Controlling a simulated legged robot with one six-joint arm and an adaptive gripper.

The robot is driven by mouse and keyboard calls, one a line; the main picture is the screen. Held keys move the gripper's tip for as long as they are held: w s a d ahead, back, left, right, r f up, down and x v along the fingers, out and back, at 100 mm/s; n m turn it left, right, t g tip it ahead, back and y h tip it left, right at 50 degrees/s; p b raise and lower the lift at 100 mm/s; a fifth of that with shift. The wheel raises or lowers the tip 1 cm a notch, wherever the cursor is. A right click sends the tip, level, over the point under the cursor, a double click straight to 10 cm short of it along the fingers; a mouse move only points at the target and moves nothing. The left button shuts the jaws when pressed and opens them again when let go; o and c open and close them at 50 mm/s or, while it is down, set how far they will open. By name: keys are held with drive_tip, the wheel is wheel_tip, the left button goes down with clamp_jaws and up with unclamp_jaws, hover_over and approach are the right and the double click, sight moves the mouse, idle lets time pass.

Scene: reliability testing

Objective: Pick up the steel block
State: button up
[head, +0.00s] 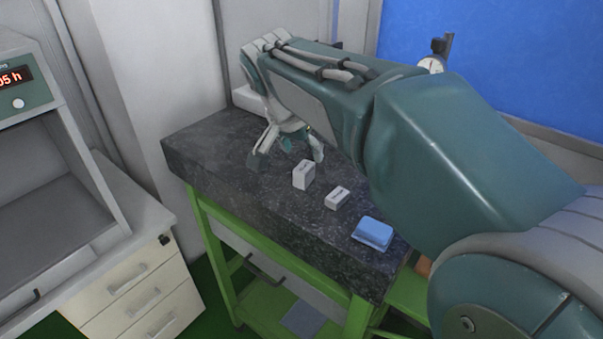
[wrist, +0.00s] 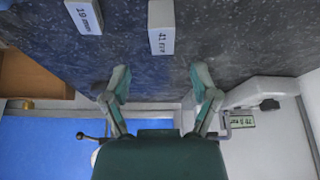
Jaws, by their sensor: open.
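Two small pale grey blocks with dark lettering stand on the dark speckled worktop (head: 215,150). One block (head: 303,174) is close to my gripper; the other block (head: 338,198) is farther right and nearer the front. In the wrist view, the block marked "41" (wrist: 161,30) is ahead of the gap between my fingers, and the block marked "19 mm" (wrist: 84,16) is to its left. I cannot tell which is steel. My gripper (head: 288,155) is open and empty above the worktop, its fingers spread in the wrist view (wrist: 161,84), apart from both blocks.
A blue item (head: 373,232) lies near the worktop's front right corner. A pale instrument (wrist: 262,92) with a small display stands behind in the wrist view. A dial gauge (head: 432,64) is at the back. A drawer cabinet (head: 140,290) stands left of the green-framed bench.

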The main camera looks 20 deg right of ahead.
sight(303, 167)
drive_tip(key=shift+d+f, duration=0.25)
drive_tip(key=shift+f, duration=0.1)
drive_tip(key=f, duration=0.2)
drive_tip(key=w+f, duration=0.1)
drive_tip(key=f, duration=0.2)
drive_tip(key=shift+w, duration=0.2)
drive_tip(key=shift+d, duration=0.2)
clamp_jaws()
